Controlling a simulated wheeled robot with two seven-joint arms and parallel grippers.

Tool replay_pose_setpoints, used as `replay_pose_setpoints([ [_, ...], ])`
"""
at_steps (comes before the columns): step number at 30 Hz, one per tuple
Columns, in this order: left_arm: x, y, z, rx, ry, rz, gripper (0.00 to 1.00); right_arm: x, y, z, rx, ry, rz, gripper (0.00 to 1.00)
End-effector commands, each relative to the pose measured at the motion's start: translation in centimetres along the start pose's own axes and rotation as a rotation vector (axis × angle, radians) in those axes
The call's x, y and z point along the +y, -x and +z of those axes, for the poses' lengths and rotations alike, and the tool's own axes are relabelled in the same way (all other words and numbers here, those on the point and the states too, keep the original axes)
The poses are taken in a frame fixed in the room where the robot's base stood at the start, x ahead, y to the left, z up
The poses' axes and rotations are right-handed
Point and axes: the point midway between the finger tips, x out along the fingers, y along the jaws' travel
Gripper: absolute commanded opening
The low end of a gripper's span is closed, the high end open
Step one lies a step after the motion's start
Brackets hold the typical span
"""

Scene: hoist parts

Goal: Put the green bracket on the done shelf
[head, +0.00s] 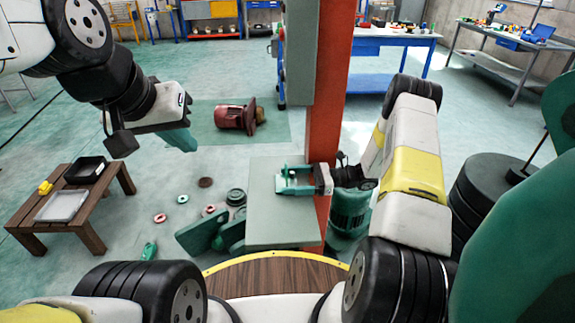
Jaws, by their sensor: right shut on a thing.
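My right gripper (314,180) comes in from the right and is shut on a small green piece, which looks like the green bracket (289,181). The bracket is hard to tell apart from the teal fingers. It shows over a flat grey-green board (278,221) beside the red post; I cannot tell whether it touches the board. No label marks the done shelf, and I cannot tell whether this board is it. My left gripper (182,136) hangs empty over the floor at the left, teal fingers pointing down and right; their gap is not clear.
A low wooden table (91,214) with a black tray (86,169) and a grey tray (62,206) stands at the left. A red motor (236,117) lies on a mat behind. A red post (326,135) rises beside the board. Small rings and green parts (201,232) lie on the floor.

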Motion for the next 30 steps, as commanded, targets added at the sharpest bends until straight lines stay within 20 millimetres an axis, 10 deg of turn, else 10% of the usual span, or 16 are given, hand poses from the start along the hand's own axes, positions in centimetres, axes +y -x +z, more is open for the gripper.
replay_pose_setpoints([
  [8, 0.0, 0.0, 0.0, 0.000, 0.000, 0.000, 0.00, 0.0, 0.0, -0.1, -0.003, 0.001, 0.000, 0.04],
  [9, 0.0, 0.0, 0.0, 0.000, 0.000, 0.000, 0.00, 0.0, 0.0, -0.3, -0.001, 0.000, 0.000, 0.78],
  [10, 0.0, 0.0, 0.0, 0.000, 0.000, 0.000, 0.00, 0.0, 0.0, -0.3, 0.000, 0.000, 0.000, 0.84],
  [22, 0.0, 0.0, 0.0, 0.000, 0.000, 0.000, 0.00, 0.0, 0.1, 0.2, 0.001, 0.001, 0.000, 0.85],
  [30, 0.0, 0.0, 0.0, 0.000, 0.000, 0.000, 0.00, -0.1, 5.1, 0.1, 0.000, 0.001, -0.005, 0.85],
])
